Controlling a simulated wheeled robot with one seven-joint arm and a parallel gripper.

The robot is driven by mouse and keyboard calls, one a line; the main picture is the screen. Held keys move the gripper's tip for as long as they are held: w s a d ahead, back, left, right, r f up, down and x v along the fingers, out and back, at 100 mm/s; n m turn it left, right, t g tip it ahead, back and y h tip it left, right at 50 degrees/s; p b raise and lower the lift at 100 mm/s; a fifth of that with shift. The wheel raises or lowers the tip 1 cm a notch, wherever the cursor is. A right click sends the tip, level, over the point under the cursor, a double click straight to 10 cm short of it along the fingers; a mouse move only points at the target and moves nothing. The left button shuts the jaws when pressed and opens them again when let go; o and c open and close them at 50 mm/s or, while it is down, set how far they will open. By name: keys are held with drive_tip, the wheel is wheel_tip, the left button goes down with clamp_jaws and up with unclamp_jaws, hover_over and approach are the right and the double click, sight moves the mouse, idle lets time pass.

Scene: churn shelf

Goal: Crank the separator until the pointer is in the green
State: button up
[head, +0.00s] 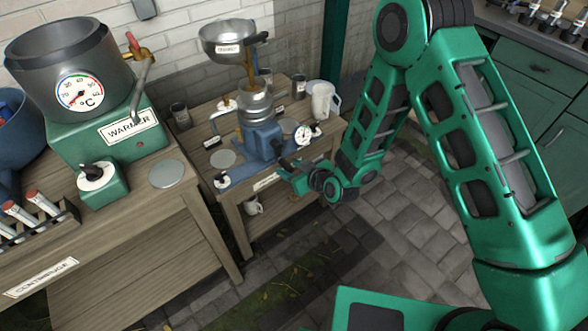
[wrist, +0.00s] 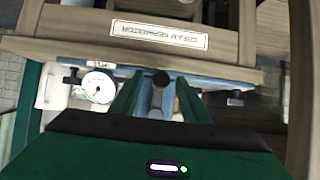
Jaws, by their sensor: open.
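The blue separator (head: 260,139) stands on the small wooden table, with a metal bowl (head: 228,38) above it and a brownish stream falling from the bowl. Its round white dial (head: 303,134) is on the right; it also shows in the wrist view (wrist: 97,87) with small red and green marks, too small to read the pointer. My gripper (head: 284,168) is open at the separator's front right side. In the wrist view, a dark crank handle (wrist: 158,97) lies between my green fingers (wrist: 157,105). I cannot tell whether they touch it.
The small table (head: 231,197) bears a white jug (head: 322,99) and metal cups behind the separator. Its front has a label (wrist: 160,34) reading cream separator. A bench at left holds a green warmer (head: 107,135) and a tube rack (head: 40,225). The paved floor in front is clear.

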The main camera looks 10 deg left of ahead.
drive_tip(key=shift+w+a+f, duration=0.25)
drive_tip(key=shift+w+a, duration=0.05)
drive_tip(key=shift+a, duration=0.05)
drive_tip(key=shift+w+a+f, duration=0.15)
drive_tip(key=shift+a, duration=0.1)
clamp_jaws()
idle(0.3)
